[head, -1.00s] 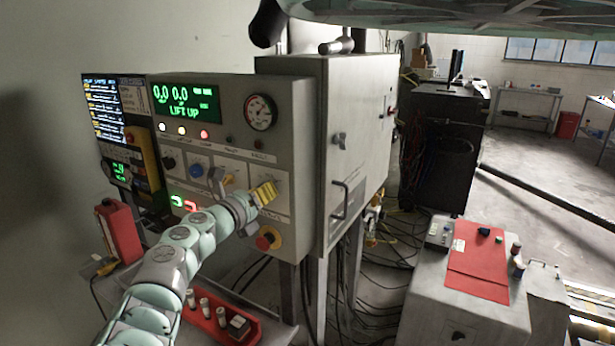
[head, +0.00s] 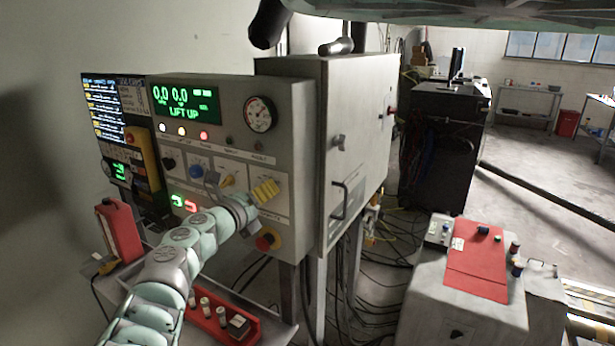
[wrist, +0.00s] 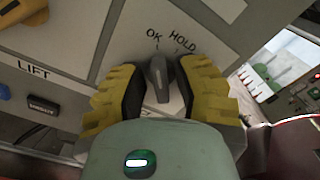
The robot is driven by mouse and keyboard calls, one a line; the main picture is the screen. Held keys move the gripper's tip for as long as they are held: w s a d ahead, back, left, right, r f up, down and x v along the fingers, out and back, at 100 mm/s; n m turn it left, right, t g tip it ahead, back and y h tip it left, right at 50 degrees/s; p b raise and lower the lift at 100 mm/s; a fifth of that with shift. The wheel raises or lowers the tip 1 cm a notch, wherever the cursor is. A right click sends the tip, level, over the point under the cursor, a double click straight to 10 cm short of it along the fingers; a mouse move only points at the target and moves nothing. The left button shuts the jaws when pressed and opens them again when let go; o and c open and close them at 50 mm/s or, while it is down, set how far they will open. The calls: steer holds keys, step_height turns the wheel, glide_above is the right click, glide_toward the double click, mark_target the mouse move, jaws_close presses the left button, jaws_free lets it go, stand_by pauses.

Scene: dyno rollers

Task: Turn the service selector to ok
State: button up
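The service selector (wrist: 158,78) is a small grey knob on a white panel plate in the wrist view. The OK and HOLD marks are printed above it, and its upper end points close to the OK mark. My gripper (wrist: 163,72) has its two yellow fingers with dark pads on either side of the knob. Narrow strips of plate seem to show between the pads and the knob; contact is not clear. In the head view my gripper (head: 266,190) is at the lower right of the control box front and hides the selector.
The control box (head: 228,95) carries a green display, a gauge, a blue knob (head: 197,171), a yellow lever (head: 227,180) and a red emergency button (head: 268,239) just below my gripper. A grey cabinet (head: 358,120) stands to the right. A red tray (head: 225,325) lies below.

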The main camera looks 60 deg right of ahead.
steer(key=shift+o, duration=0.8)
steer(key=shift+a, duration=0.1)
steer(key=s+a, duration=0.1)
steer(key=a, duration=1.1)
steer(key=shift+d, duration=0.1)
